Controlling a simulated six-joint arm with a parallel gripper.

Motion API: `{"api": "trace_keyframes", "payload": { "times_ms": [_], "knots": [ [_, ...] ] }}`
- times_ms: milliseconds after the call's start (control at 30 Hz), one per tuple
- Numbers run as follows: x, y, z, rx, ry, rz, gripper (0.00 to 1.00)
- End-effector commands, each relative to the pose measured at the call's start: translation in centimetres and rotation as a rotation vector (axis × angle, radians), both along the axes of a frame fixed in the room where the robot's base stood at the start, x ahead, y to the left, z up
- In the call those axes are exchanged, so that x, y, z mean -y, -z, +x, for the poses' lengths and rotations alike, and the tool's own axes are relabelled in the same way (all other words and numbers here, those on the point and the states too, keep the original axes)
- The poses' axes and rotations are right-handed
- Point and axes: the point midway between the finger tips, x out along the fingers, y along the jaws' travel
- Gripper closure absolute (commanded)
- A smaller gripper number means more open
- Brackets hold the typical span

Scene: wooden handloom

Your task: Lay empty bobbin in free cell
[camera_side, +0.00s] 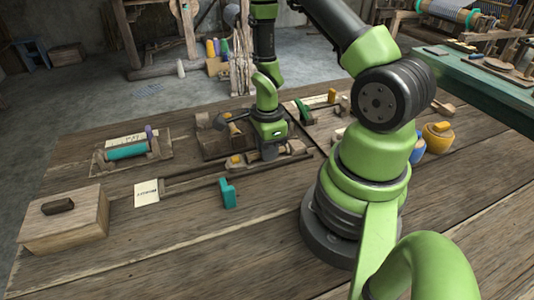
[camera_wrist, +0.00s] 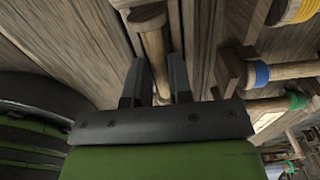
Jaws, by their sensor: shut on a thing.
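My gripper (camera_side: 270,152) points down over the bench, by the front right of a dark wooden tray (camera_side: 215,142). In the wrist view my gripper (camera_wrist: 157,78) is shut on a bare wooden bobbin (camera_wrist: 154,48), its shaft between the two fingers and its wide end beyond the fingertips. No thread shows on it. In the side view the gripper largely hides the bobbin, and its height above the surface is unclear. I cannot tell which cell is free.
Bobbins with yellow (camera_wrist: 290,10), blue (camera_wrist: 256,74) and green thread (camera_wrist: 297,101) lie to the right in the wrist view. A teal block (camera_side: 228,194), a white card (camera_side: 147,193) and a lidded wooden box (camera_side: 62,225) are on the bench.

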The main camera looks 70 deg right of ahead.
Motion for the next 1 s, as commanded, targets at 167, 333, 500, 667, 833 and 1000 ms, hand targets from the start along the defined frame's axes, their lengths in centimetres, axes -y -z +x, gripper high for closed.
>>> {"api": "trace_keyframes", "payload": {
  "times_ms": [167,333,500,667,833,1000],
  "knots": [
    [0.0,-1.5,0.1,0.002,0.000,-0.001,0.95],
    [0.0,-3.0,0.1,0.004,0.000,-0.001,0.95],
    [0.0,-4.4,0.1,0.003,0.000,-0.001,0.95],
    [0.0,-5.1,0.0,0.000,-0.001,0.000,0.95],
    [0.0,-5.2,0.0,-0.001,0.000,0.001,0.95],
    [0.0,-5.2,0.0,-0.001,0.000,0.001,0.95]
  ]
}}
